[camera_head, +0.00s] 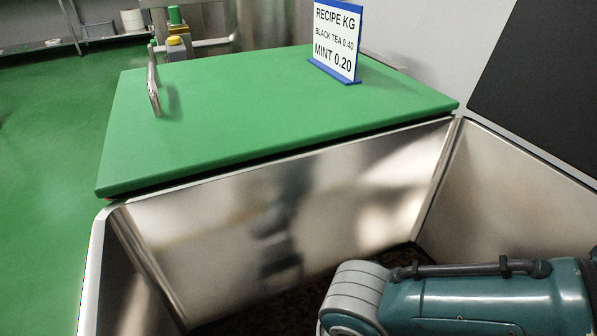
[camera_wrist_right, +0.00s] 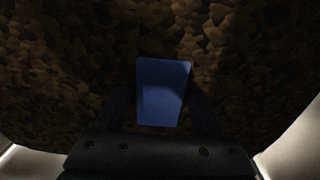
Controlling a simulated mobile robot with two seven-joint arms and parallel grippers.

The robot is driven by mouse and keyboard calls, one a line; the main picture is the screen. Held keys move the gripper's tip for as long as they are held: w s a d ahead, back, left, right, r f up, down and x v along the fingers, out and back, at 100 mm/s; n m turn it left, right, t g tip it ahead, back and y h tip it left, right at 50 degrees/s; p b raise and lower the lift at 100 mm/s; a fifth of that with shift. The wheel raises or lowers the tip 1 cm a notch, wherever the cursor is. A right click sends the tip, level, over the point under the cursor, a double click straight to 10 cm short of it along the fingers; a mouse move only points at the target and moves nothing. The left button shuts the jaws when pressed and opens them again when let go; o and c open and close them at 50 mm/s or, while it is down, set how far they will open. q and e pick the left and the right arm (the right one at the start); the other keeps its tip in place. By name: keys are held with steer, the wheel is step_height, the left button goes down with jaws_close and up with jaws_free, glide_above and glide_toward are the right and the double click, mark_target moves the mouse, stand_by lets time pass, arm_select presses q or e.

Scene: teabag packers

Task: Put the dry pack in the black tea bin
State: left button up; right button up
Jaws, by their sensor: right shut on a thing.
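The steel bin (camera_head: 215,245) fills the front of the head view, with dark brown tea leaves low inside it; the tea (camera_wrist_right: 75,65) fills most of the right wrist view. The dry pack (camera_wrist_right: 163,85), a small blue block, is in the middle of the right wrist view. My right gripper (camera_wrist_right: 163,100) is shut on it, with a dark finger on each side, and holds it over the tea. I cannot tell whether the pack touches the tea. In the head view my right arm reaches into the bin and its gripper is hidden. My left gripper is not in view.
A green worktop (camera_head: 230,110) lies behind the bin. A thin upright object (camera_head: 153,88) and a recipe sign (camera_head: 336,45) stand on it. The bin's steel walls surround my right arm. Shelving (camera_head: 45,45) stands in the background.

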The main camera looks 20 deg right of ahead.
steer(key=o, duration=1.5)
steer(key=shift+c, duration=0.2)
step_height(320, 180, up, 11)
steer(key=p, duration=0.8)
steer(key=shift+r+p, duration=0.5)
steer(key=shift+r, duration=0.1)
